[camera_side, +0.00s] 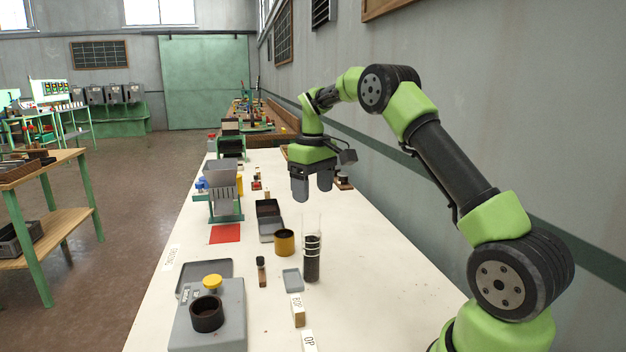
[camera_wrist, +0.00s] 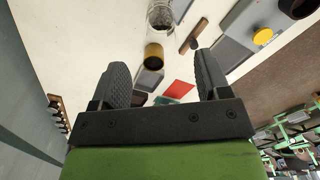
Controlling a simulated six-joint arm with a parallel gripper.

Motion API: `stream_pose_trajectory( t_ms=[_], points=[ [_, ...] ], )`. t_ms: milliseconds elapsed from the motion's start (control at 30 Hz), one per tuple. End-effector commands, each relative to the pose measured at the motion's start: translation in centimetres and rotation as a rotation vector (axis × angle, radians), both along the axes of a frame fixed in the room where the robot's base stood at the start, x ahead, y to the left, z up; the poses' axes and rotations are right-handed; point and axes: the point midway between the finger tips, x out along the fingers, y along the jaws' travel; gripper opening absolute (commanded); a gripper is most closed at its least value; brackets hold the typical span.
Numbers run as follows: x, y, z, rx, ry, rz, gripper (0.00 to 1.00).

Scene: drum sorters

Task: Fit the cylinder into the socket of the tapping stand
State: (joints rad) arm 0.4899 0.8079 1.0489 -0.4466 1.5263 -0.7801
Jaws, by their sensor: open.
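A tall clear cylinder (camera_side: 312,266) stands upright on the white bench, its lower part filled with dark material and its upper part empty. It shows at the top of the wrist view (camera_wrist: 160,17), cut off by the frame edge. The tapping stand (camera_side: 232,335) is a grey box at the front left with a yellow knob (camera_side: 213,281) and a round dark socket (camera_side: 207,313). The socket looks empty. In the wrist view the stand (camera_wrist: 250,24) is at the top right. My gripper (camera_side: 312,187) is open and empty, pointing down above and behind the cylinder.
A brass-coloured cup (camera_side: 284,241) stands just left of the cylinder. A small grey tray (camera_side: 291,279), a brush-like item (camera_side: 262,271) and labelled blocks (camera_side: 298,311) lie near. A grey hopper (camera_side: 222,187) and a red mat (camera_side: 225,234) are farther back. The bench right of the cylinder is clear.

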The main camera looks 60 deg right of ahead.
Motion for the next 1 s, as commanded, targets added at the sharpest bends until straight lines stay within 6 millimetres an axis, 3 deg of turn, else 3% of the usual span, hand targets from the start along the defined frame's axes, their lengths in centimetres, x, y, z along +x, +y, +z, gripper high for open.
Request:
stream_pose_trajectory(
  t_ms=[267, 467, 600, 700, 833, 1000],
  points=[
    [-0.2, 1.0, 3.2, -0.003, -0.022, 0.000, 0.70],
    [-2.3, 6.7, 8.5, -0.009, -0.145, -0.013, 0.70],
    [-5.8, 11.6, 11.7, 0.010, -0.263, -0.039, 0.70],
    [-8.9, 14.7, 12.9, 0.039, -0.345, -0.063, 0.70],
    [-13.5, 18.0, 13.2, 0.093, -0.447, -0.098, 0.70],
    [-18.4, 20.6, 11.8, 0.174, -0.550, -0.148, 0.70]
  ],
)
